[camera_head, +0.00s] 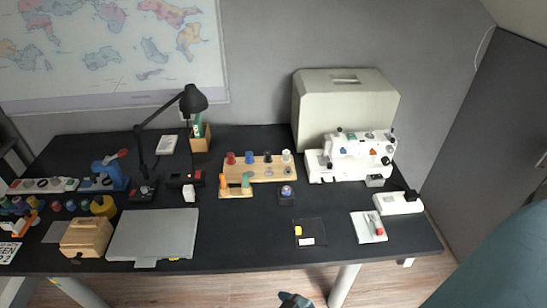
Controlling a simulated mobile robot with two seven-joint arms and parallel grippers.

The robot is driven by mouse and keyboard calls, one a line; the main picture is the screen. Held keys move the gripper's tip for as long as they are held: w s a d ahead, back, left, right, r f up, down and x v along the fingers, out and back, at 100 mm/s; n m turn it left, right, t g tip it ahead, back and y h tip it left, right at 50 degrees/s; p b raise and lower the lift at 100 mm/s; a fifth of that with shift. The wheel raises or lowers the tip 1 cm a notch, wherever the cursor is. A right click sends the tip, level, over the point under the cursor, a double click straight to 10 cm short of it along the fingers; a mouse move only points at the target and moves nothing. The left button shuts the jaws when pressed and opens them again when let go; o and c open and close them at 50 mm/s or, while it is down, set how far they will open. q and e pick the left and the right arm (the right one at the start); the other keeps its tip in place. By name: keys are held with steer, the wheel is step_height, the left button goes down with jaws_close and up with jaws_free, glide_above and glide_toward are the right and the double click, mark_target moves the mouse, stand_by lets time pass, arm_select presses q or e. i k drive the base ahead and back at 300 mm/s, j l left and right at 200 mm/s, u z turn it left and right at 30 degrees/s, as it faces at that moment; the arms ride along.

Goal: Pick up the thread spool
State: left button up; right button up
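Several thread spools stand on a wooden rack (262,172) at the middle back of the desk: a red spool (231,158), a blue spool (249,157), a dark spool (267,156) and a white spool (286,156). A small dark item with a purplish top (286,191) sits just in front of the rack; I cannot tell if it is a spool. A dark tip (293,299) shows at the bottom edge, below the desk front. It looks like part of my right gripper, apart from everything on the desk; its fingers are not clear. My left gripper is not in view.
A white sewing machine (350,158) and its cover (345,100) stand at the right back. A black lamp (192,100), a grey closed laptop-like slab (153,234) and a wooden box (86,236) are at left. The front middle of the desk (245,240) is clear.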

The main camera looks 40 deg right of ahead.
mark_target(268, 154)
steer(key=z, duration=1.4)
steer(key=i+j+z, duration=0.15)
steer(key=i+z, duration=0.2)
steer(key=i+j+z, duration=0.35)
steer(key=i+l, duration=0.05)
steer(key=i, duration=0.05)
